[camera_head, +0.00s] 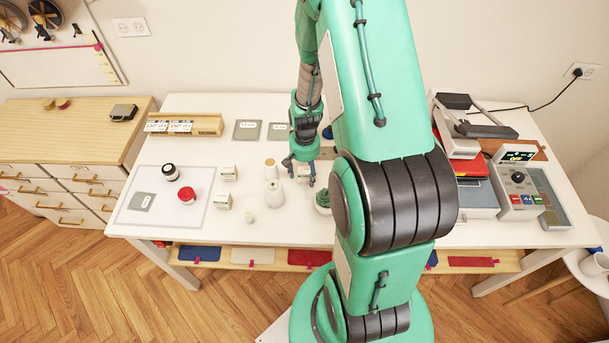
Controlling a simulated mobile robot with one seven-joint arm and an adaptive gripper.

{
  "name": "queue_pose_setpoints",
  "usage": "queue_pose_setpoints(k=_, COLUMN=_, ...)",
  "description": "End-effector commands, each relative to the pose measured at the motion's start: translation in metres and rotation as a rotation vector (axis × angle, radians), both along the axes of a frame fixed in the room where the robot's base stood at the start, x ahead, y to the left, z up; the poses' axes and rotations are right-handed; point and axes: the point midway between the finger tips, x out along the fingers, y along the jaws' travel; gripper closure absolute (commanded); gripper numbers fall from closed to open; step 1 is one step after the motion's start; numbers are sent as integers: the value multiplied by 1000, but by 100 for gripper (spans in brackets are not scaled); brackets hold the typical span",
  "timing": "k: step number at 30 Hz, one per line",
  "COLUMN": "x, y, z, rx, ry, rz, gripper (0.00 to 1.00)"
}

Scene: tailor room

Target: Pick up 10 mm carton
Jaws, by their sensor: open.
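My gripper (300,170) is open and points down over the middle of the white table. A small white carton (304,174) shows between and just behind its fingers, partly hidden by them; I cannot tell whether they touch it. Two more small white cartons stand to the left, one farther back (228,172) and one nearer the front (223,202). The print on the cartons is too small to read, so I cannot tell which is the 10 mm one.
White spools (272,191) stand left of my gripper, and a small potted plant (323,200) stands to its right. A dark jar (171,172) and a red-topped jar (187,196) are on a mat at left. Machines (518,185) fill the right side. My arm hides part of the table.

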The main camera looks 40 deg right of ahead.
Motion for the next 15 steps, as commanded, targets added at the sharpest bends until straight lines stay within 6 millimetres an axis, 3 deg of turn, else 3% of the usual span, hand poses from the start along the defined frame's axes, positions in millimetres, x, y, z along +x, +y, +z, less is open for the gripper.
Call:
queue_pose_setpoints(k=13, x=0, y=0, z=0, rx=0, ry=0, rz=0, gripper=39)
queue_pose_setpoints(k=15, x=0, y=0, z=0, rx=0, ry=0, rz=0, gripper=49)
